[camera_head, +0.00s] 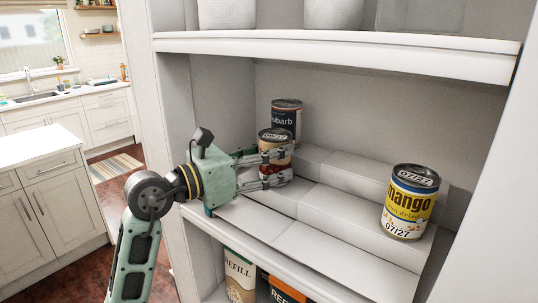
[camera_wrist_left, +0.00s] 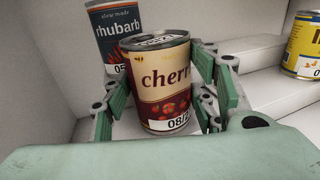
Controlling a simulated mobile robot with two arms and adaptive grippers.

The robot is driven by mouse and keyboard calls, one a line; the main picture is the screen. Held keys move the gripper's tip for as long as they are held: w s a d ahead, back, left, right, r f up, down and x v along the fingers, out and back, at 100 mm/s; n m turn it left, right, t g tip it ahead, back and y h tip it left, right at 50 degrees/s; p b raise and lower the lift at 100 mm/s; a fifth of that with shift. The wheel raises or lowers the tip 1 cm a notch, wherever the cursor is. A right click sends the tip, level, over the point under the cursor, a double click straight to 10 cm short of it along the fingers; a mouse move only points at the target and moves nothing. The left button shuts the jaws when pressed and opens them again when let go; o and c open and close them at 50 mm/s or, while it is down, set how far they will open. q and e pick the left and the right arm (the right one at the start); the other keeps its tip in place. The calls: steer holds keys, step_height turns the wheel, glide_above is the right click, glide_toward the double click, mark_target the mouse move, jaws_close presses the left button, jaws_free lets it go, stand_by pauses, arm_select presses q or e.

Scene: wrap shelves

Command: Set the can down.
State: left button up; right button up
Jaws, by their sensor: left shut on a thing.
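A cherry can (camera_wrist_left: 163,85) with a cream and dark red label stands upright between the fingers of my left gripper (camera_wrist_left: 165,105). In the head view the same can (camera_head: 276,146) is partly covered by the fingers of my left gripper (camera_head: 277,164), which is shut on it. The can is at the left end of the stepped white riser (camera_head: 330,205) on the middle shelf. Its base is hidden in the head view, so I cannot tell whether it touches the step. My right gripper is not in view.
A dark rhubarb can (camera_head: 287,112) stands close behind the held can; it also shows in the left wrist view (camera_wrist_left: 112,35). A yellow mango can (camera_head: 408,203) stands at the right of the riser. The shelf above (camera_head: 340,48) overhangs. The riser's middle is clear.

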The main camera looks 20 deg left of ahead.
arm_select(q)
steer(key=shift+f, duration=0.1)
steer(key=o, duration=1.4)
steer(key=shift+o, duration=0.2)
steer(key=shift+r, duration=0.2)
steer(key=b+v, duration=0.4)
steer(key=v, duration=0.8)
steer(key=shift+f, duration=0.1)
